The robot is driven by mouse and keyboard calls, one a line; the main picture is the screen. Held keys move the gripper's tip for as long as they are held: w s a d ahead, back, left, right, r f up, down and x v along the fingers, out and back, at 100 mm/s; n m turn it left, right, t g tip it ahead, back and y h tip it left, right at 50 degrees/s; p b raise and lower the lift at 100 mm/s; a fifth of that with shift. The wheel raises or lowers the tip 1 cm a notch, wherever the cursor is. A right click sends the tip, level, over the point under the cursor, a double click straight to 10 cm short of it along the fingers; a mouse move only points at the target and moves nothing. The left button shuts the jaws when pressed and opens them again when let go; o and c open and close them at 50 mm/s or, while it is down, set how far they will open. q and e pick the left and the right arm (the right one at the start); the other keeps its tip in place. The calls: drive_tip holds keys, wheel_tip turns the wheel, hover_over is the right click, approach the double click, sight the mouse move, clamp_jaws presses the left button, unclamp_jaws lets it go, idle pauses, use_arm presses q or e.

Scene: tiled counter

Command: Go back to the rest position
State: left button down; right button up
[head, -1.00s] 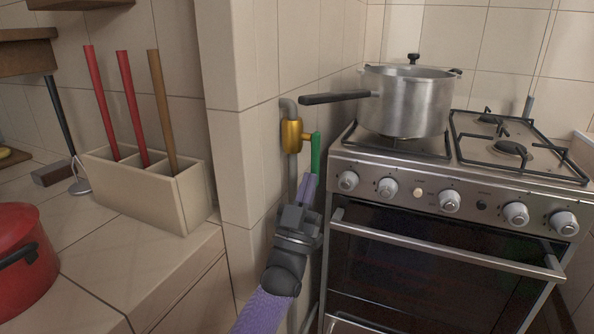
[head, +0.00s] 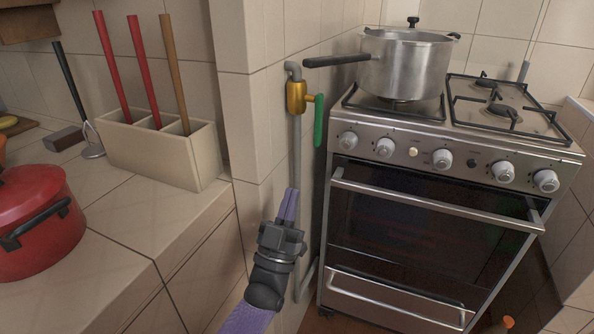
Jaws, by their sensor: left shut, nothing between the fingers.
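My left gripper (head: 292,205) comes in from the bottom with its purple fingers shut and empty. It is in front of the tiled wall, below the gas valve and apart from it. The gas valve (head: 297,97) has a yellow body on a grey pipe, and its green handle (head: 319,120) hangs down along the pipe. My right gripper is not clearly in view; only a small orange and dark shape shows at the bottom right edge.
The stove (head: 420,210) stands to the right, with a lidded steel pot (head: 405,68) on a burner. On the left counter are a red pot (head: 38,215) and a beige holder (head: 160,155) with red and brown sticks. A tiled wall corner stands between counter and stove.

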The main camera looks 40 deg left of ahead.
use_arm(q)
drive_tip(key=shift+v, duration=0.75)
use_arm(e)
drive_tip(key=shift+w, duration=0.15)
drive_tip(key=shift+d, duration=0.25)
